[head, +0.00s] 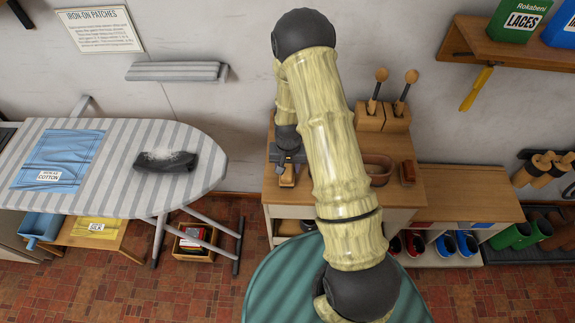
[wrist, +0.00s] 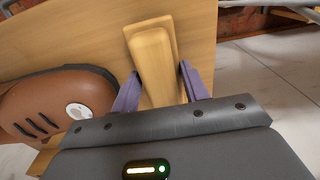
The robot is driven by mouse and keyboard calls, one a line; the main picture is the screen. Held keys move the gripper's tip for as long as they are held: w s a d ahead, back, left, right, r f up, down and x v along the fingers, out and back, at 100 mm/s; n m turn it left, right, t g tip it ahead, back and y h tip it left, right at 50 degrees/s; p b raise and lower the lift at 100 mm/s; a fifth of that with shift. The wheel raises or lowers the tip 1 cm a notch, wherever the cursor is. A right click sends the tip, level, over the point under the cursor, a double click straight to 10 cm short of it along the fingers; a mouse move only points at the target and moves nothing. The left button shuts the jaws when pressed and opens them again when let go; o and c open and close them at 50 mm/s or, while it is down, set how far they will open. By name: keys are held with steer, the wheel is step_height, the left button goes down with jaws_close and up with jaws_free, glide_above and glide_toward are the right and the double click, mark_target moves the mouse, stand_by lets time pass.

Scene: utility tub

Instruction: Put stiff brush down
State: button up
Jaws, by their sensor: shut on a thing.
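My gripper (head: 288,160) is shut on the stiff brush (head: 287,180), at the left part of a wooden counter top (head: 330,192). In the wrist view the purple fingers of my gripper (wrist: 160,85) stand on either side of the brush's pale wooden body (wrist: 152,50). The wood of the counter (wrist: 85,35) lies behind it. I cannot tell whether the brush touches the counter. Its bristles are hidden.
A brown oval thing with dark slots (wrist: 60,100) is left of the brush in the wrist view. A wooden block with two upright tools (head: 383,117) stands at the counter's back. A small brown block (head: 408,172) sits right. An ironing board (head: 110,190) stands left.

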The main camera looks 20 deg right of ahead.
mark_target(288, 166)
steer(key=shift+f, duration=0.2)
steer(key=o, duration=0.9)
steer(key=shift+r, duration=0.1)
steer(key=shift+s+r+b, duration=0.2)
steer(key=shift+r+b, duration=0.75)
steer(key=shift+r, duration=5.15)
steer(key=shift+r, duration=0.1)
